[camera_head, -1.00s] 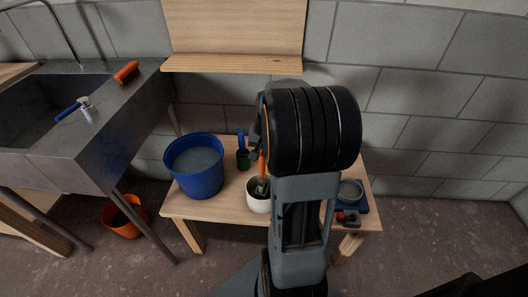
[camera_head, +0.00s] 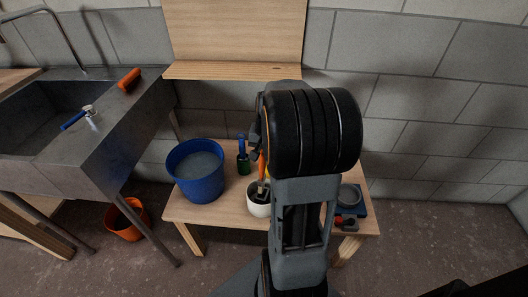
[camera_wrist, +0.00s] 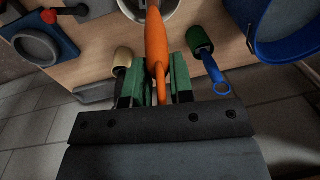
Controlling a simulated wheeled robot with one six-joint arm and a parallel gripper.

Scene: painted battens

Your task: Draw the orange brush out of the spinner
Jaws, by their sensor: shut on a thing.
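The orange brush (camera_head: 262,165) stands handle up, its lower end inside the white spinner pot (camera_head: 258,207) on the low wooden table. In the wrist view the orange handle (camera_wrist: 155,40) runs from the pot (camera_wrist: 133,10) down between the green finger pads. My gripper (camera_wrist: 159,88) is shut on this handle, above the pot. In the head view my gripper (camera_head: 257,136) is partly hidden behind my black wrist. The brush's bristles are hidden inside the pot.
A blue bucket (camera_head: 203,188) and a green roller with a blue handle (camera_head: 243,162) stand left of the pot. A blue tray (camera_head: 360,206) with a grey ring lies at the right. A wooden board with a ledge (camera_head: 235,71) rises behind. The sink (camera_head: 110,125) stands left.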

